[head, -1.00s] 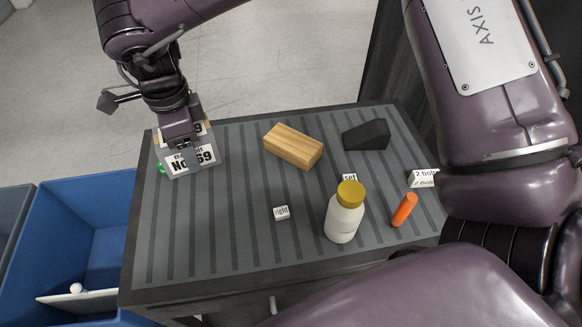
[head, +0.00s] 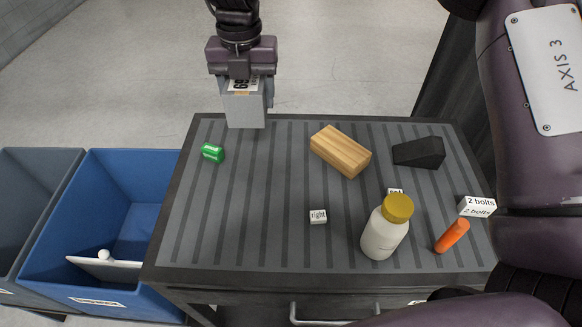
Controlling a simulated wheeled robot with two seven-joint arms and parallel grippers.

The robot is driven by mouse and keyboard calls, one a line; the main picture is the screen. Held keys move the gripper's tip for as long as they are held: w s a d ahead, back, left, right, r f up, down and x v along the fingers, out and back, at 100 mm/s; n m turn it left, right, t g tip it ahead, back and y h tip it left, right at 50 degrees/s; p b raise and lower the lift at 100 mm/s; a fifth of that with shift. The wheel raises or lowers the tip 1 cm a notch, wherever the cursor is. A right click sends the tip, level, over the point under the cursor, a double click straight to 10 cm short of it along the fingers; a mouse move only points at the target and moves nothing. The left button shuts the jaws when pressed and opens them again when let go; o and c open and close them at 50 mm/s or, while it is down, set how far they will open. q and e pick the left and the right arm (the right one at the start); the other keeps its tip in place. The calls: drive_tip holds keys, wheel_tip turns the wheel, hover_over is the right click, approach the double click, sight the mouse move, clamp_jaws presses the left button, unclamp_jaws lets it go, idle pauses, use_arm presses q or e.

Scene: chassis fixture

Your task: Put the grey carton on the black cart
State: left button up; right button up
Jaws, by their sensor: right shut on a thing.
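The grey carton (head: 245,112), a small grey box with a printed label on its top part, is in the jaws of my right gripper (head: 242,80). The gripper points down from the top of the head view and is shut on the carton. The carton shows in front of the far left edge of a dark table with a ribbed grey top (head: 260,235); it looks raised, but its exact height is unclear. I cannot tell whether this dark table is the black cart. My left gripper is out of view.
A blue bin (head: 125,215) stands at left. The table's left middle is clear.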

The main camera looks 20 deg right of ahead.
wheel_tip(320, 180, down, 15)
drive_tip(key=shift+r, duration=0.15)
wheel_tip(320, 180, down, 4)
drive_tip(key=shift+p, duration=0.5)
drive_tip(key=shift+f, duration=0.5)
drive_tip(key=o, duration=1.2)
drive_tip(key=shift+f, duration=0.15)
drive_tip(key=shift+c, duration=0.2)
drive_tip(key=shift+s, duration=0.1)
